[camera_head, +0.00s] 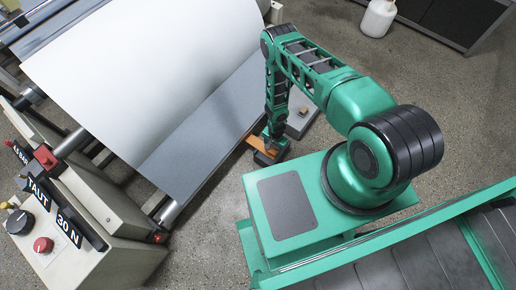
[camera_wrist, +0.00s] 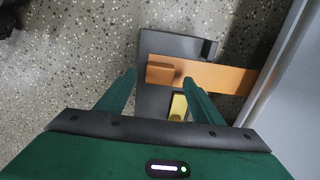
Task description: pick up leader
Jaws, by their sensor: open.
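The leader looks to be the orange strip (camera_wrist: 222,77) with a raised orange tab (camera_wrist: 161,74) at its left end. In the wrist view it lies across a dark grey stand (camera_wrist: 165,46) and runs right to the sheet's edge. My gripper (camera_wrist: 158,77) is open, its two green fingers on either side of the tab in the picture. I cannot tell whether they are level with the tab or above it. In the head view the orange strip (camera_head: 257,140) shows beside the sheet, and my gripper (camera_head: 270,142) hangs over its end, partly hiding it.
A yellow block (camera_wrist: 178,107) sits on the stand between my fingers, nearer the palm. The wide white sheet (camera_head: 140,70) and its roller machine (camera_head: 85,215) fill the left. A grey box (camera_head: 300,120) stands close to my wrist. A white bottle (camera_head: 378,18) is far off.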

